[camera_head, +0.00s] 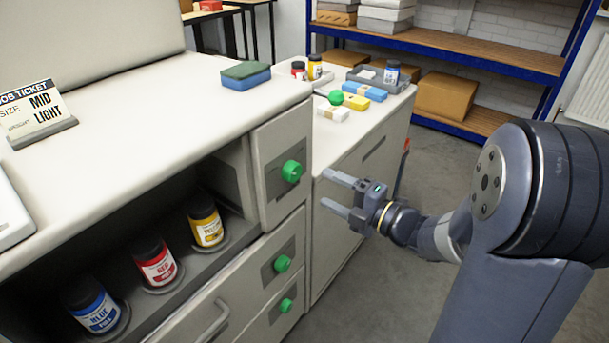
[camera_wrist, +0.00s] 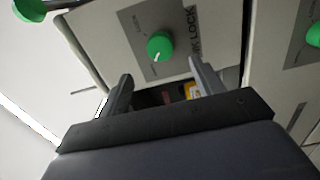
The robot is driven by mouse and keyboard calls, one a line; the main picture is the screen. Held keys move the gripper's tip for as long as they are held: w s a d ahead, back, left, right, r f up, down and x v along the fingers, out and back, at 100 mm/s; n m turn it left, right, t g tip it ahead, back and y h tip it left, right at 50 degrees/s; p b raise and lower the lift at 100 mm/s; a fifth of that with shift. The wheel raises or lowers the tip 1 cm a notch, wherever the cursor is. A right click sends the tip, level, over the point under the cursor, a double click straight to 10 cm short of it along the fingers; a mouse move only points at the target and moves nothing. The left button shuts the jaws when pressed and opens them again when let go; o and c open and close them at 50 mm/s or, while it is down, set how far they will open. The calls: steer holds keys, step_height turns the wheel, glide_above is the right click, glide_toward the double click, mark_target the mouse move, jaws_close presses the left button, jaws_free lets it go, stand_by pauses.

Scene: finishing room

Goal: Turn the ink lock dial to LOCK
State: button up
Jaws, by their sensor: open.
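The ink lock dial (camera_wrist: 160,45) is a round green knob on a dark grey plate in the wrist view. A pale pointer line on it runs toward the picture's bottom, slightly left. Dark lettering ending in "LOCK" runs along the plate's right side. In the camera_head view this appears to be the upper green dial (camera_head: 292,171) on the cabinet front beside the ink shelf. My gripper (camera_head: 332,193) is open and empty, to the right of that dial and apart from it. In the wrist view its fingertips (camera_wrist: 159,72) point toward the dial, one on each side below it.
Two more green dials, a middle one (camera_head: 282,263) and a lower one (camera_head: 286,305), sit on drawer fronts below. Blue, red and yellow ink jars (camera_head: 206,223) stand in the open shelf. A side counter holds a grey tray (camera_head: 400,84) and small items.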

mark_target(297, 174)
steer(key=x, duration=0.8)
steer(key=shift+w+a, duration=0.1)
steer(key=shift+a, duration=0.05)
steer(key=c, duration=1)
steer(key=shift+o, duration=0.2)
